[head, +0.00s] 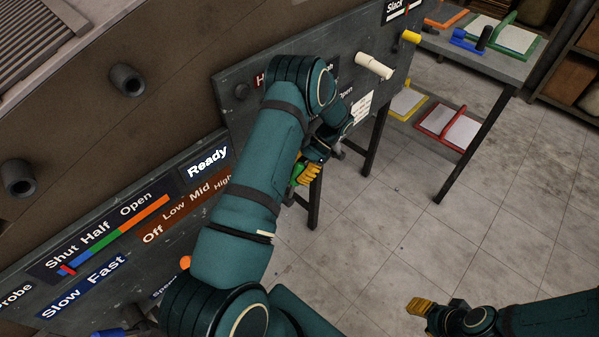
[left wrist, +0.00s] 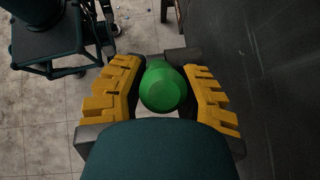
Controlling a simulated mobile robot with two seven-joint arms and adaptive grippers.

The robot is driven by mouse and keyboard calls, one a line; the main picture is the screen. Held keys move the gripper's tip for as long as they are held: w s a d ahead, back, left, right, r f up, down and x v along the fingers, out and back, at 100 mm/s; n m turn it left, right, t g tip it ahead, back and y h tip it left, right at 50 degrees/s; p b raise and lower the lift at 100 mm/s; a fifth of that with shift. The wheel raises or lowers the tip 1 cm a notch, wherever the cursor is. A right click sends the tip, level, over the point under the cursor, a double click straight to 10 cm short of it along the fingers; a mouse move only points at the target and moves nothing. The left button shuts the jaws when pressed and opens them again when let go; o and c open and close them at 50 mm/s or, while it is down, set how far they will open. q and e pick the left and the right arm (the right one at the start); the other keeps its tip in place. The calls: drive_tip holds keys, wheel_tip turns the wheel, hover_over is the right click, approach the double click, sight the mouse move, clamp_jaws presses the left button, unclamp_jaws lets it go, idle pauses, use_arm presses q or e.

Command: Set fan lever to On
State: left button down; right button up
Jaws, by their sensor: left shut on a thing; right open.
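My left gripper (head: 307,172) is low in front of the grey panel, partly hidden by my left arm in the head view. In the left wrist view its yellow fingers (left wrist: 160,92) are closed around a rounded green knob (left wrist: 163,86). A bit of the green knob (head: 297,174) also shows in the head view. No label reading Fan or On is visible, so I cannot tell from lettering whether this knob is the fan lever. My right gripper (head: 432,309) is open and empty over the floor at the lower right.
The grey panel (head: 240,120) carries a white handle (head: 374,66) and a yellow knob (head: 411,36). A lower board with Shut, Half, Open and Slow, Fast labels (head: 85,280) lies at the left. A table (head: 470,55) with trays stands at upper right.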

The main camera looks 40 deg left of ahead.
use_arm(q)
drive_tip(key=shift+f, duration=0.1)
idle(0.3)
drive_tip(key=c, duration=0.6)
unclamp_jaws()
drive_tip(key=shift+c, duration=0.2)
drive_tip(key=v, duration=1.2)
